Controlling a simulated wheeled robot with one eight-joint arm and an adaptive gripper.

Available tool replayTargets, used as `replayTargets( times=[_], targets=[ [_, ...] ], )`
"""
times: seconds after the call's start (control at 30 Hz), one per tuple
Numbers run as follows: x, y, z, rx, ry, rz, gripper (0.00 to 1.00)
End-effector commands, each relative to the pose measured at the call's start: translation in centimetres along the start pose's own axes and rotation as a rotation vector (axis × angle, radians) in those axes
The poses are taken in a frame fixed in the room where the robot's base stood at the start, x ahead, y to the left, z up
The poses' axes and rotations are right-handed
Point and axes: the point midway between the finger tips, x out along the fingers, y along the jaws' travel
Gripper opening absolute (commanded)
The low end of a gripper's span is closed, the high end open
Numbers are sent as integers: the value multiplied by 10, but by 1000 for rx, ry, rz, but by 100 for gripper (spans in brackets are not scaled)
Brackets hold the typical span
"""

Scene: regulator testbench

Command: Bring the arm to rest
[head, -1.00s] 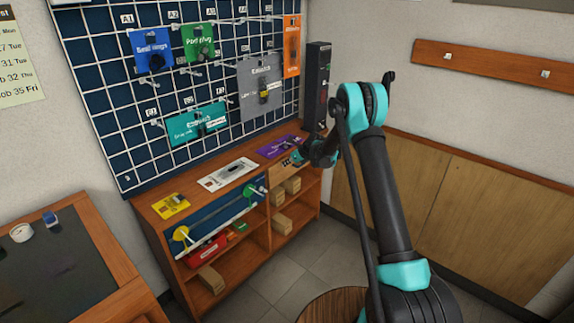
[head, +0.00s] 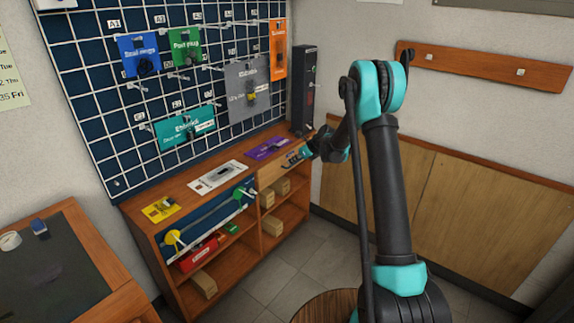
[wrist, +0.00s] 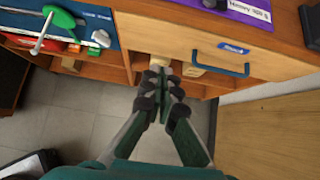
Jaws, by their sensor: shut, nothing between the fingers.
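My gripper (wrist: 168,80) shows in the wrist view with its dark fingertips together and nothing between them. It hangs in front of the wooden cabinet, near a drawer (wrist: 185,40) with a blue handle (wrist: 220,62). The handle lies to the right of the fingertips and looks apart from them. In the head view, my black and teal arm rises at the right and bends down toward the cabinet. The end of the arm is small and dark there, so finger detail is hard to tell.
The cabinet (head: 140,221) carries a yellow card (head: 161,208), a white card (head: 217,177) and a purple card (head: 267,148). Wooden blocks sit on its shelves. A pegboard (head: 120,160) with coloured packs stands behind. A dark-topped table (head: 70,215) is at left. Grey floor is open before the cabinet.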

Motion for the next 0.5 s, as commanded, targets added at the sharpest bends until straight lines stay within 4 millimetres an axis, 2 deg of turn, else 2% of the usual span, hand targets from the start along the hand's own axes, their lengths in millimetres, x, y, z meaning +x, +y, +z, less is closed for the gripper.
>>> replayTargets(
  times=[0.17,0.27,0.5],
  targets=[
    [-16,3,-1,-36,9,-5,0],
    [-37,11,-5,-132,31,-15,0],
    [-117,47,-32,-528,137,-32,0]
  ],
)
